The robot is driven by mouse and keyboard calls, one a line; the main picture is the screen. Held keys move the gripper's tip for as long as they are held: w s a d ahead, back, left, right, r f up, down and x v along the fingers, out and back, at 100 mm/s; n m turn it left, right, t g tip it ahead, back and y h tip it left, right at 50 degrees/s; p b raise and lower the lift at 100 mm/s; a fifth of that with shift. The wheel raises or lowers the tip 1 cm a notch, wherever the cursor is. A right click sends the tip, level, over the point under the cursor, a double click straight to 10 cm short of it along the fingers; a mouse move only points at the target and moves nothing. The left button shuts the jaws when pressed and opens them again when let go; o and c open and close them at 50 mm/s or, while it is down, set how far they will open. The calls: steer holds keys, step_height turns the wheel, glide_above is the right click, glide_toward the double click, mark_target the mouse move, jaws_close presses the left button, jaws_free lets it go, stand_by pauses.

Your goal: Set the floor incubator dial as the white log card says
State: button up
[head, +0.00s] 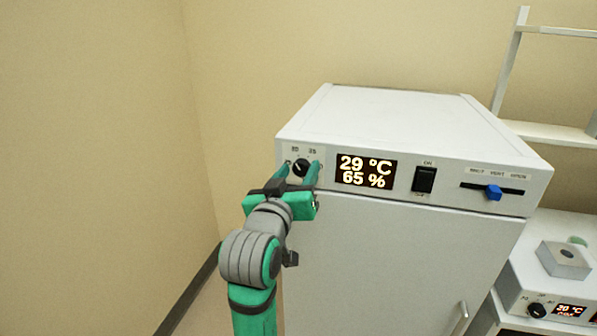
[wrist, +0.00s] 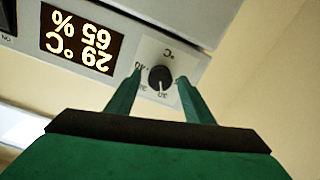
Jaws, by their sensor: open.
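The floor incubator (head: 400,125) is a white cabinet with a control strip along its top front. Its dial (head: 302,168) is a black round knob at the left end of the strip; it also shows in the wrist view (wrist: 160,78), where the picture is upside down. The display (head: 366,172) reads 29 °C and 65 %. My gripper (head: 303,170) is open, with one finger on each side of the dial; in the wrist view the fingers (wrist: 160,88) stand apart from the knob. The white log card is not in view.
A rocker switch (head: 424,180) and a blue slider (head: 494,192) sit right of the display. A smaller device with its own dial (head: 537,310) stands at the lower right. A wall is close on the left.

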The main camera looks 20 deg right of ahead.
steer(key=shift+w+d, duration=0.15)
steer(key=shift+w, duration=0.05)
steer(key=c, duration=1.1)
steer(key=shift+o, duration=0.2)
